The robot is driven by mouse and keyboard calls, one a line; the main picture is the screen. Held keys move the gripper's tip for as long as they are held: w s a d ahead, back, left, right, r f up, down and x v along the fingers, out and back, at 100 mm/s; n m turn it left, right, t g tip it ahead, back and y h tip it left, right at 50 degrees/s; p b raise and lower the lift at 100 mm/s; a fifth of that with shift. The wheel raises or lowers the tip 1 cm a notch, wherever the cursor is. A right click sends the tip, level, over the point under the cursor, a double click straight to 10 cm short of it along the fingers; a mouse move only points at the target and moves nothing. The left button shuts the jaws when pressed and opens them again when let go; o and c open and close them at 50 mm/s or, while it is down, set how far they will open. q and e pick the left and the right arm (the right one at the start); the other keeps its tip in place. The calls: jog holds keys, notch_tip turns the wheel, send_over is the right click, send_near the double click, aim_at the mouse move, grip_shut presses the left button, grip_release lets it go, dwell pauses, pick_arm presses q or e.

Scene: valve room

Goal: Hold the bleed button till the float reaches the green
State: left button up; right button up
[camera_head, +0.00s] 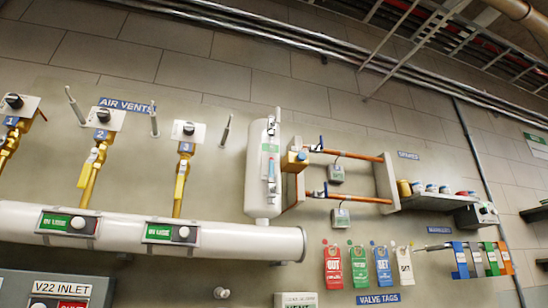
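A white upright vessel (257,185) hangs on the wall at the middle. On its front is a narrow upright gauge (271,165) with a green-marked plate beside it. The float is too small to make out. A yellow-orange block (294,160) sits at the vessel's right side, where copper pipes leave. I cannot tell which part is the bleed button. Neither of my grippers is in view.
Numbered yellow vents stand under the AIR VENTS sign (127,105). A thick white pipe (215,239) runs below. Coloured valve tags (358,267) hang lower right. A spares shelf (430,202) juts out right.

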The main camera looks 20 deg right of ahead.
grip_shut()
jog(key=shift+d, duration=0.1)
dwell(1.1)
